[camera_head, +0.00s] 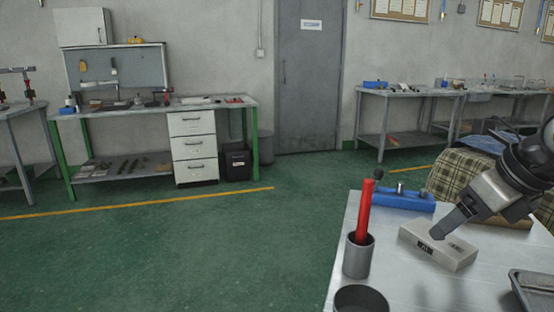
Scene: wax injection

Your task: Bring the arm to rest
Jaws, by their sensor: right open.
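My right arm comes in from the right edge, and its gripper (444,230) reaches down and left over a pale grey block (457,257) on the metal table (400,289). The jaws are open, though one finger largely covers the other from this side. The fingertips overlap the block's top in the picture; I cannot tell whether they touch it. The block bears dark markings on its front face and top. My left gripper is not in view.
A grey cup (358,259) holding a red stick (364,208) stands left of the block, with a dark round container (360,299) in front. A blue tool (404,201) lies behind. A dark tray (537,289) sits at the right. Open green floor (180,255) lies left.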

